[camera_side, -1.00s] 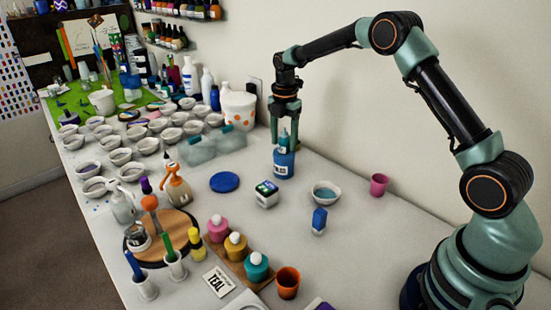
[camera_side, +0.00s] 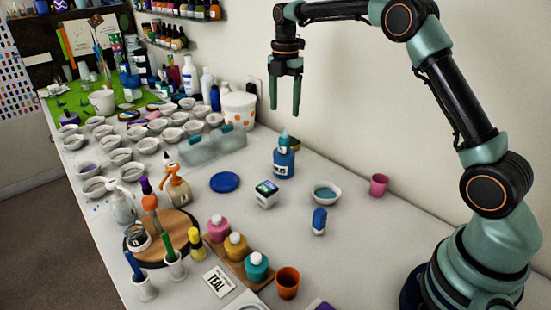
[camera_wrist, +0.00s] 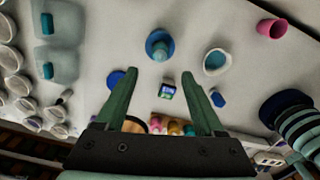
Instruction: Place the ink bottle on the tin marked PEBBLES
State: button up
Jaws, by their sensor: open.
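The ink bottle, by its looks the small teal bottle with a pointed top (camera_side: 284,140), stands upright on a blue tin (camera_side: 283,164). The tin has a white label too small to read; I take it as the PEBBLES tin. In the wrist view the bottle (camera_wrist: 160,51) sits within the tin's round blue outline (camera_wrist: 152,36). My gripper (camera_side: 285,111) is open and empty above the bottle, clear of it. Its spread fingers also show in the wrist view (camera_wrist: 160,74).
Near the tin are a blue disc (camera_side: 224,182), a small box with a dark top (camera_side: 265,194), a bowl of blue stuff (camera_side: 326,193), a small blue-topped item (camera_side: 319,221) and a pink cup (camera_side: 379,185). Several bowls crowd the left. The right tabletop is mostly free.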

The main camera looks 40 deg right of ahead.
jog(key=shift+r, duration=0.8)
jog(key=s+a+r+m+t, duration=0.3)
jog(key=s+a+r+m, duration=0.2)
jog(key=s+r+m, duration=0.4)
jog(key=s+a+f+m+t, duration=0.1)
jog(key=s+f+m, duration=0.1)
jog(key=s+m, duration=0.3)
jog(key=s+a+f+m+t, duration=0.1)
jog(key=s+f+m, duration=0.2)
jog(key=s+m, duration=0.3)
jog(key=s, duration=0.4)
jog(key=shift+a+f+m+t, duration=0.3)
jog(key=shift+a+f, duration=0.05)
jog(key=shift+a, duration=0.05)
